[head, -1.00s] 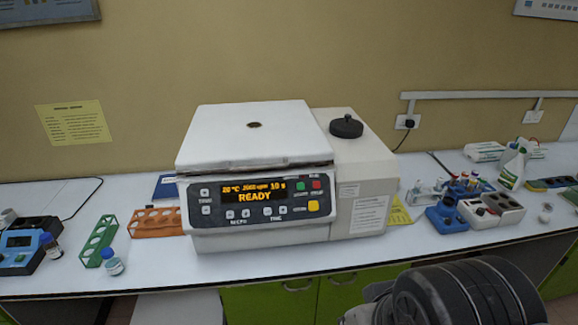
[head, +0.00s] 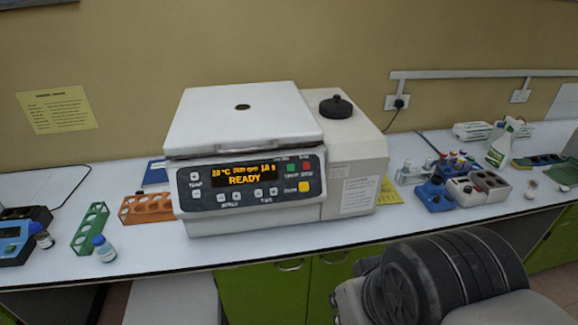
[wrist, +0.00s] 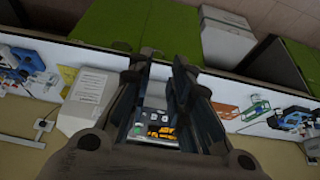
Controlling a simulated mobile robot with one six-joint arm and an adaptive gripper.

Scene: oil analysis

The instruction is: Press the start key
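The white centrifuge (head: 270,208) stands on the bench with its lid down, and its display (head: 243,174) reads READY in orange. Part of the panel and the orange display (wrist: 160,132) show through the gap. The gripper is apart from the keys; the head view does not show its fingers.
An orange rack (head: 146,208), a green rack (head: 90,228) and a small bottle (head: 104,248) stand left of the centrifuge. A blue holder (head: 434,196) and white blocks (head: 487,188) stand to its right. The bench strip before the centrifuge is clear.

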